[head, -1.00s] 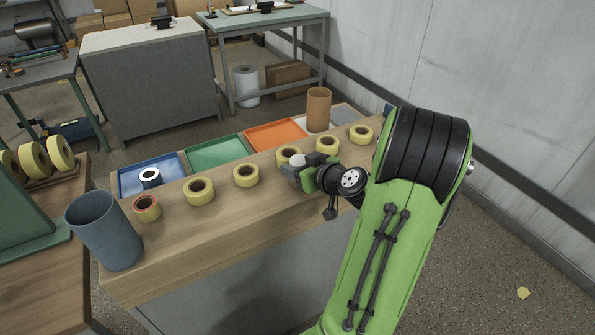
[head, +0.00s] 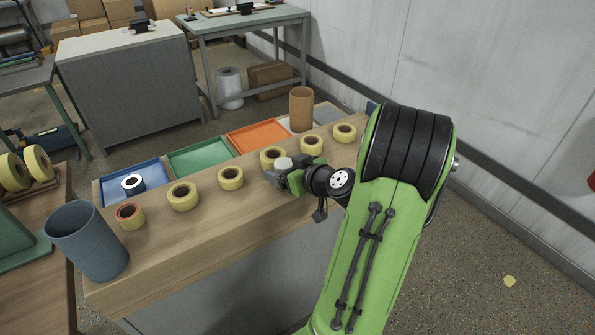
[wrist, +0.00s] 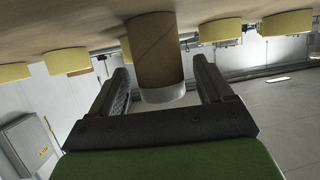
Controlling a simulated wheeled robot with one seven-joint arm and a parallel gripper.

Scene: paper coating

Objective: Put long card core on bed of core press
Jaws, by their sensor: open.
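A brown card core (wrist: 157,42) with a spiral seam and a pale end stands on the bench, upside down in the wrist view. Only its pale top (head: 283,162) shows in the head view; my gripper hides the rest. My gripper (head: 279,177) is open, one finger on each side of the core. In the wrist view the fingers of my gripper (wrist: 160,74) show gaps beside the core. I cannot make out the core press bed for sure; a green machine part (head: 20,232) is cut off at the left edge.
Yellow rolls (head: 183,196) line the wooden bench (head: 215,235), close to my gripper. A brown tube (head: 301,108) stands behind; a blue-grey tube (head: 88,245) stands front left. Blue (head: 150,172), green (head: 198,158) and orange (head: 258,137) trays line the far edge.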

